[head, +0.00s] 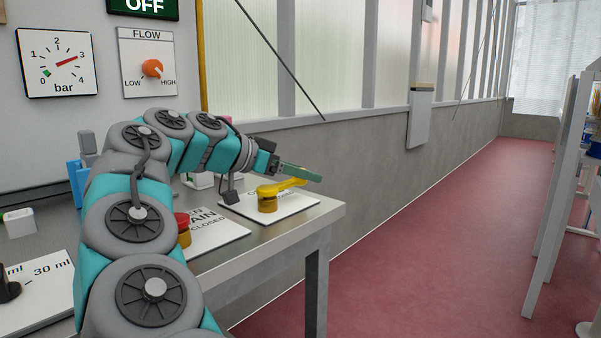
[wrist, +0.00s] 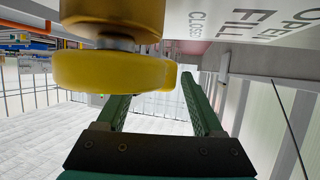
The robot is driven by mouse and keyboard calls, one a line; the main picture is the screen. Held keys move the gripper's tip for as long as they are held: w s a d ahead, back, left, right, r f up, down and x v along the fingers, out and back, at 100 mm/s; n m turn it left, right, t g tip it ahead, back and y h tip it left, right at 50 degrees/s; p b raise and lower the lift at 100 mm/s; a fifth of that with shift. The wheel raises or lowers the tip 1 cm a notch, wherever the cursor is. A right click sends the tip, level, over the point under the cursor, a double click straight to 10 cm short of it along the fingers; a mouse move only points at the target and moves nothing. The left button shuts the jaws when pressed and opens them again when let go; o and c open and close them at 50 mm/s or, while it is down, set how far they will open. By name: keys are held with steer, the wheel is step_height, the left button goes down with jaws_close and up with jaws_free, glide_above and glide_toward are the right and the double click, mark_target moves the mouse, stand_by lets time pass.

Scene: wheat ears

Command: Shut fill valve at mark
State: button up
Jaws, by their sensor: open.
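The fill valve (head: 267,203) is a yellow knob with a lever on a white plate (head: 297,205) at the table's right end. In the head view its lever points right. In the wrist view the yellow valve (wrist: 110,70) fills the upper left, beside a plate lettered OPEN, FILL and CLOSED (wrist: 250,20). My gripper (head: 318,175) is open, its green fingers just above the lever. In the wrist view my gripper (wrist: 150,88) has its left fingertip hidden behind the yellow part. I cannot tell whether it touches the lever. No level mark is visible.
A red valve (head: 183,228) on a drain plate stands behind my arm. A pressure gauge (head: 58,62) reads about 3 bar. An orange flow knob (head: 152,68) and an OFF sign (head: 143,6) are on the panel.

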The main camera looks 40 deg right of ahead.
steer(key=shift+a, duration=0.1)
steer(key=shift+v, duration=3.85)
steer(key=shift+s, duration=0.1)
